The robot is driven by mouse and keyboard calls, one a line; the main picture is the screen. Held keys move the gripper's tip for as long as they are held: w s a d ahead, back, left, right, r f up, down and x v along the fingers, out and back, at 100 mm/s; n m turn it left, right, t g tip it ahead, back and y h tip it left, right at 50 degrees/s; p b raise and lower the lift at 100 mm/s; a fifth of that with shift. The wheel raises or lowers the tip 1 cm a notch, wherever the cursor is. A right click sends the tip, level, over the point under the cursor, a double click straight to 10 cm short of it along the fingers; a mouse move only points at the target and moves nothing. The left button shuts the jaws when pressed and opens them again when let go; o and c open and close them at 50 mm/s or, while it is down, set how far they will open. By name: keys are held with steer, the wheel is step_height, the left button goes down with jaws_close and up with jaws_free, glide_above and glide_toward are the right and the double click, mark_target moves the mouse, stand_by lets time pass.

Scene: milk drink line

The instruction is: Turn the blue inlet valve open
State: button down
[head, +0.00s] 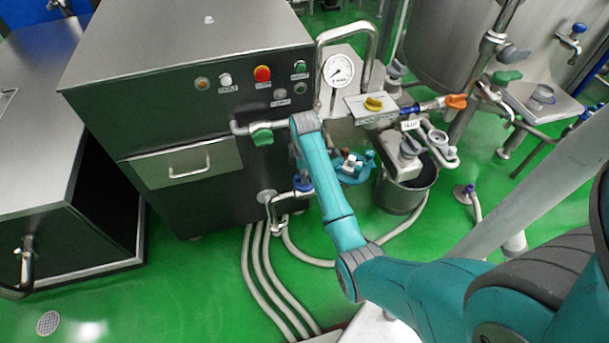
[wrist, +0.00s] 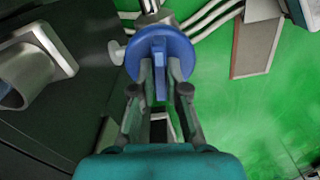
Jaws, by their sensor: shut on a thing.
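The blue inlet valve (wrist: 161,45) has a round blue handle with a raised grip bar. In the wrist view it fills the upper middle, straight ahead of my gripper (wrist: 160,72). The two fingers lie on either side of the grip bar and are shut on it. In the head view the blue valve (head: 303,183) sits on a pipe at the lower right front of the dark steel cabinet. My wrist stands above it there, and my fingers are mostly hidden by the arm.
The dark cabinet (head: 185,100) has a green-handled valve (head: 262,137) just above and left. Pale hoses (head: 262,265) run over the green floor (head: 190,275) below.

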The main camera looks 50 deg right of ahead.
steer(key=shift+n, duration=1.1)
steer(key=c, duration=1.2)
jaws_free()
